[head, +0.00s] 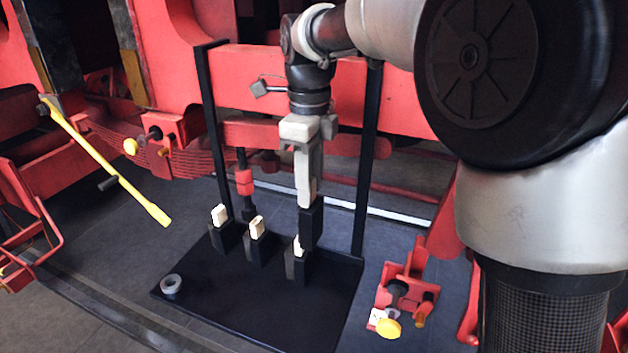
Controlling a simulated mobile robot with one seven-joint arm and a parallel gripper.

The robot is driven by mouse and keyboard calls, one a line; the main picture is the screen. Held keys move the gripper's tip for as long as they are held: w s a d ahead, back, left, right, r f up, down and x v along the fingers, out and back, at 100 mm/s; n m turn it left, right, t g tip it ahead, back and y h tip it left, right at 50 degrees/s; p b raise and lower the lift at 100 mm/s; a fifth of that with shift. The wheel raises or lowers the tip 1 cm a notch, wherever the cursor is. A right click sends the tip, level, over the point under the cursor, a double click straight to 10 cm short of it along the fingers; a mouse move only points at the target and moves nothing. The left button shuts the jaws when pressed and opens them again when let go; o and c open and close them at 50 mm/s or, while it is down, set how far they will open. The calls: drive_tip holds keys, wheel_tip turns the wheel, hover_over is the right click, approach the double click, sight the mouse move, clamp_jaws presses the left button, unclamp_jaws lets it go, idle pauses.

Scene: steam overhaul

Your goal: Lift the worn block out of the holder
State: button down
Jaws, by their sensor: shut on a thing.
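My gripper (310,196) points straight down over the black tray (215,295), near its back right part. Its pale grey fingers are shut on a dark upright block (312,224), with a thin cream strip showing beside the fingers. The lower end of this block is close to the rightmost black post; I cannot tell whether they touch. Three short black posts with cream pieces stand in a row: left (219,215), middle (256,228) and right (298,247). Wear on the blocks is too small to tell.
Two tall black uprights, left (212,130) and right (368,160), flank my gripper. A grey ring (171,284) lies on the tray's left corner. A red bracket with a yellow knob (388,329) stands right. A yellow lever (110,165) slants at left. Red framework is behind.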

drive_tip(key=s+a+b, duration=0.2)
drive_tip(key=s+a, duration=0.1)
drive_tip(key=s, duration=0.6)
drive_tip(key=shift+s, duration=0.15)
